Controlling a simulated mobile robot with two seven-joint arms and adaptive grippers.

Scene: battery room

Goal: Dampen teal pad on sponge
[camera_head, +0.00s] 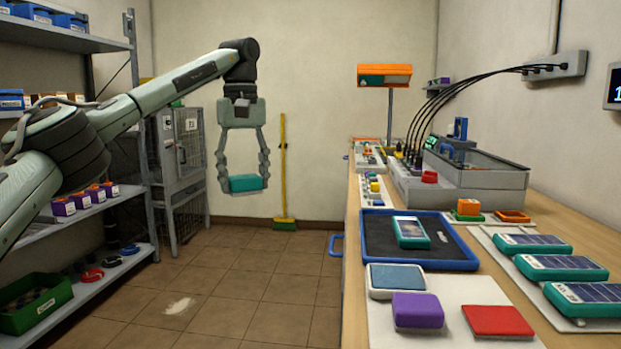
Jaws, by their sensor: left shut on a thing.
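My left gripper (245,176) points down over the floor, left of the bench, and is shut on the teal pad (248,184). The pad is held roughly level in the air between the fingertips, well clear of any surface. What looks like the sponge is a blue-grey block (397,276) in a white dish at the near left of the bench, to the right of and lower in the picture than the held pad. A purple pad (417,310) and a red pad (498,320) lie beside it on a white mat (450,297). My right gripper is out of view.
A blue-rimmed black tray (446,254) holds a teal device (411,232). Several teal units with dark panels (561,267) lie at the right. A grey cabled unit (433,182) stands farther back on the wooden bench (352,300).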

